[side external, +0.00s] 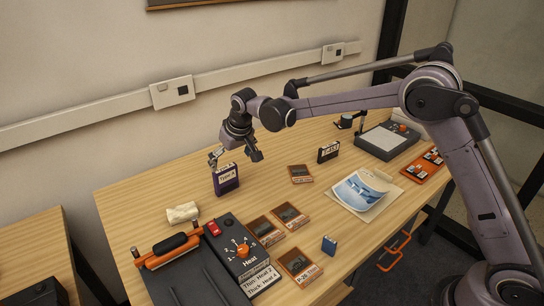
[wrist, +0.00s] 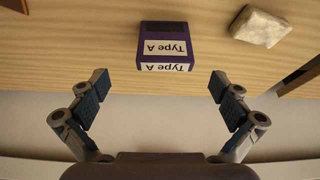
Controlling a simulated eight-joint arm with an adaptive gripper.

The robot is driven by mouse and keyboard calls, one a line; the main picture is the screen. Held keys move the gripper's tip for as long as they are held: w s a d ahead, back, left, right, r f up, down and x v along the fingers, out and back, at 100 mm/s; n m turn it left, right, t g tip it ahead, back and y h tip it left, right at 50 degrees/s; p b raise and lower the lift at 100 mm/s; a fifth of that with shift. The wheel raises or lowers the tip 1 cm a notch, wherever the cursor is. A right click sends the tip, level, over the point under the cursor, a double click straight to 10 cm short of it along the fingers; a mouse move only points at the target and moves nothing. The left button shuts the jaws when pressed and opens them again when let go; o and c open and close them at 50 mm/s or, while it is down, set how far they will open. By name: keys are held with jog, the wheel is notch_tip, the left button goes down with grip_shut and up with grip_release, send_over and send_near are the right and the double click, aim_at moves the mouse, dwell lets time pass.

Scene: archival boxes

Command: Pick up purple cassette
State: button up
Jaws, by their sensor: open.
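The purple cassette (side external: 227,182) stands upright on the wooden table toward its back left edge, with a white "Type A" label. In the wrist view the purple cassette (wrist: 166,46) lies just beyond and between the two fingertips, its label upside down. My gripper (side external: 236,157) is open above and close to the cassette in the side view. In the wrist view my gripper (wrist: 160,83) shows its two fingers spread wide with nothing between them.
A crumpled pale cloth or block (side external: 182,212) lies left of the cassette, and a laminator-like machine labelled "Heat" (side external: 240,248) is in front. Several brown cards (side external: 300,174), a dark cassette (side external: 328,152) and a blue one (side external: 329,245) stand or lie nearby. A wall is behind.

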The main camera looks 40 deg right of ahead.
aim_at(228, 169)
jog(key=x, duration=0.5)
jog(key=shift+w+f, duration=0.15)
jog(key=shift+w+a+x, duration=0.15)
jog(key=shift+a+x, duration=0.05)
jog(key=shift+x, duration=1.05)
jog(key=shift+w+a+x, duration=0.15)
jog(key=shift+w+x, duration=0.05)
jog(key=shift+x, duration=1.05)
jog(key=c, duration=1.3)
